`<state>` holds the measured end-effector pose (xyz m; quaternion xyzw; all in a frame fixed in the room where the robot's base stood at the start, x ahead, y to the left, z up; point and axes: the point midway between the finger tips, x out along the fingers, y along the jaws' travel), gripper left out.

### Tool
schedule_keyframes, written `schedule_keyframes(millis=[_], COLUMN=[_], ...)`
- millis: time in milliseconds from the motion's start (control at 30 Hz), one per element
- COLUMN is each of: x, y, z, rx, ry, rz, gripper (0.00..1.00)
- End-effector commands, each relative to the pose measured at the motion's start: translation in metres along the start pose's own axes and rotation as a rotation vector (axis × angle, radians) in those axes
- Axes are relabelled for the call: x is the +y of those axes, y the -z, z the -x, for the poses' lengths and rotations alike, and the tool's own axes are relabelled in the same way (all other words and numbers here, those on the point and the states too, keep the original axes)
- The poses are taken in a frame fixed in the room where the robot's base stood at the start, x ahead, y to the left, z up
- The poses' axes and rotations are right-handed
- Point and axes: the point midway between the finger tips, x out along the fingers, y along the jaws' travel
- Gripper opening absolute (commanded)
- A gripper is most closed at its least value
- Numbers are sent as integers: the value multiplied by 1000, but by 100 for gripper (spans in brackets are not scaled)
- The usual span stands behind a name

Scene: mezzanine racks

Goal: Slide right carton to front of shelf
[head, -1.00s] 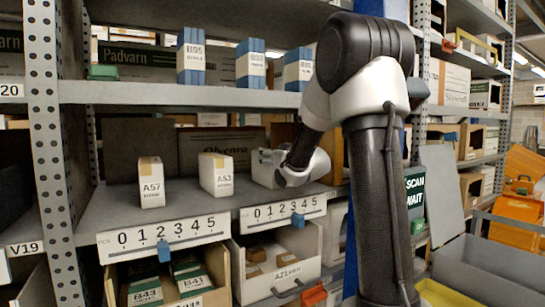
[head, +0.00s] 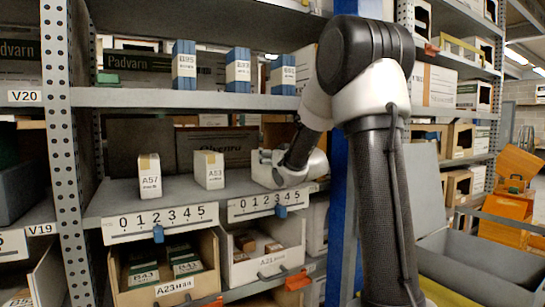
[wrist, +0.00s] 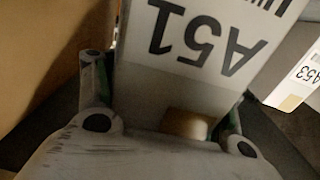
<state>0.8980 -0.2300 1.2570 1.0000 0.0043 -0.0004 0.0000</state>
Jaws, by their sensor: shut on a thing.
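The right carton, a white box marked A51 (wrist: 205,50), stands between my fingers in the wrist view, its label upside down there. My gripper (wrist: 165,108) is shut on it, one finger at each side. In the head view my gripper (head: 274,165) is low over the right part of the shelf (head: 112,200), and largely hides the carton. The white carton A53 (head: 209,170) stands upright to its left, apart from it, and carton A57 (head: 149,176) stands further left. A53 also shows at the right of the wrist view (wrist: 300,75).
Number strips run along the shelf's front edge, with a blue marker (head: 281,211) on the right strip. A brown carton side (wrist: 50,60) is close at the left in the wrist view. Blue-and-white boxes (head: 237,70) stand on the upper shelf. A blue post (head: 338,200) is right of the shelf.

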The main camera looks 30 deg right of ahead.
Motion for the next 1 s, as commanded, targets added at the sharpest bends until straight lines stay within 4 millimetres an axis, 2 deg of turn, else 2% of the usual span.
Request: schedule_keyframes(millis=[233,267,400,767,867,1000], x=[0,0,0,0,0,1], y=[0,0,0,0,1,0], z=[0,0,0,1,8,32], rx=[0,0,0,0,1,0], ry=[0,0,0,0,-1,-3], rz=[0,0,0,0,0,0], gripper=[30,71,94,94,94,94])
